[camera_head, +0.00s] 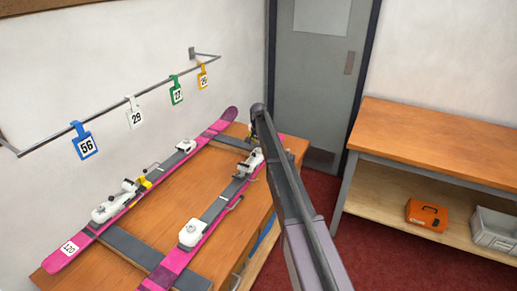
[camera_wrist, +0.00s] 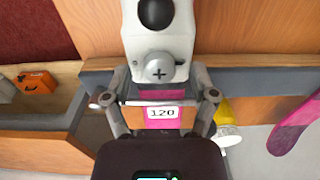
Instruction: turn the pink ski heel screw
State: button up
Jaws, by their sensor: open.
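Two pink skis with white bindings lie on the bench, the left ski (camera_head: 62,258) and the right ski (camera_head: 180,262). In the wrist view a white heel piece (camera_wrist: 158,45) carries a round screw with a cross slot (camera_wrist: 159,74). A pink ski part with a "120" label (camera_wrist: 162,112) shows below it. My gripper (camera_wrist: 160,98) is open and empty, its fingers apart on either side, a little below the screw in the picture. In the head view my arm reaches over the far end of the right ski, by a white binding piece (camera_head: 254,161); my fingertips are hardly visible there.
Numbered tags, such as the blue one (camera_head: 85,140), hang from a wall rail (camera_head: 55,147). Grey bars (camera_head: 137,247) cross the bench under the skis. At right, a shelf bench (camera_head: 440,140) holds an orange case (camera_head: 427,213) and a grey bin (camera_head: 494,230). Red floor separates the benches.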

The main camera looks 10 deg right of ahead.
aim_at(259, 149)
jog(key=shift+m, duration=0.3)
jog(key=m, duration=1.1)
notch_tip(259, 149, up, 14)
jog(key=p, duration=1.4)
jog(key=s+f+n+b, duration=0.4)
jog(key=s+f+b, duration=0.1)
jog(key=s, duration=0.6)
jog(key=s+f+n+b, duration=0.5)
jog(key=s+f+b, duration=0.1)
jog(key=s, duration=0.5)
jog(key=s+f+n+b, duration=0.4)
jog(key=s+f+b, duration=0.1)
jog(key=s, duration=0.6)
jog(key=shift+s+d+f+b, duration=0.15)
jog(key=shift+f+b, duration=0.2)
jog(key=shift+b, duration=0.05)
jog(key=s+r+n+p, duration=0.1)
jog(key=s+n, duration=0.4)
jog(key=s, duration=0.7)
jog(key=shift+s+n, duration=0.15)
jog(key=shift+n, duration=0.15)
